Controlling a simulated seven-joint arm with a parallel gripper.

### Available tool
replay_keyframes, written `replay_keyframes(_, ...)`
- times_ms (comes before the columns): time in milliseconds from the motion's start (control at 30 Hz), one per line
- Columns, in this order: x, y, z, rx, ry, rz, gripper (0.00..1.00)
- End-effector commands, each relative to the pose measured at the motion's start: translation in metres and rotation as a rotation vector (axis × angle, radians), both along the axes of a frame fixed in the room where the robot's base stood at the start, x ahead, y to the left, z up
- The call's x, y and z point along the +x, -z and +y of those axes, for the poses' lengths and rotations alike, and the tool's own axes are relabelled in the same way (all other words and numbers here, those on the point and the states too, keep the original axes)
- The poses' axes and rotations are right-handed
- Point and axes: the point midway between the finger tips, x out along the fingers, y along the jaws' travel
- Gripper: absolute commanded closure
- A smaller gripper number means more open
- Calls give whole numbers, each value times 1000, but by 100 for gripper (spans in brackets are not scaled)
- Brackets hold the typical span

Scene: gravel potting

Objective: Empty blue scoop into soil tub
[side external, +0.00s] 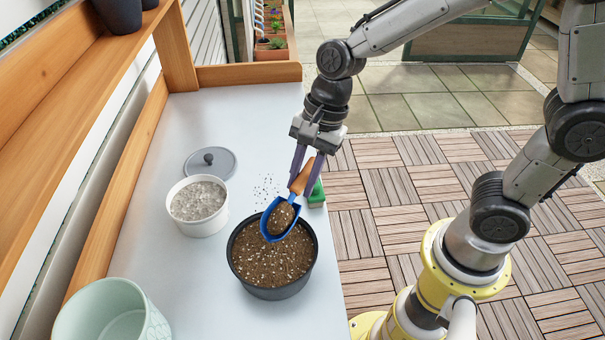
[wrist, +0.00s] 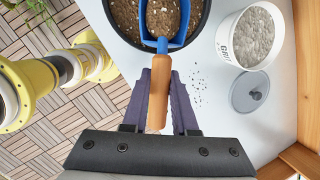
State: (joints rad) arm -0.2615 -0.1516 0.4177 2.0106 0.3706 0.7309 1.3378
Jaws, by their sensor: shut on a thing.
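The blue scoop (side external: 279,221) has a wooden handle and holds brown speckled soil in its bowl. My gripper (side external: 308,171) is shut on the wooden handle, which also shows between the fingers in the wrist view (wrist: 159,95). The scoop's bowl hangs over the far part of the dark soil tub (side external: 271,292), tilted downward toward it. Brown soil with pale specks (side external: 270,262) fills the tub almost to its rim. In the wrist view the scoop's blue bowl (wrist: 163,44) lies over the tub's soil. Whether the bowl touches the soil cannot be told.
A white pot of grey grit (side external: 198,206) stands left of the tub, with a grey lid (side external: 210,163) behind it. A pale green pot (side external: 112,316) stands front left. Dark crumbs (side external: 265,188) lie behind the tub. A green thing (side external: 316,192) lies at the table's right edge.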

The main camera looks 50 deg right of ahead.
Motion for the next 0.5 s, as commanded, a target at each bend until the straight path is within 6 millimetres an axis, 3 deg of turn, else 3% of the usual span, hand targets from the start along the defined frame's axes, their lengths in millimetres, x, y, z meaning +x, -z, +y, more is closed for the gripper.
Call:
replay_keyframes(133, 0, 4, 0, -2, 0, 0, 100)
replay_keyframes(500, -1, -7, 7, -99, -3, -21, 100)
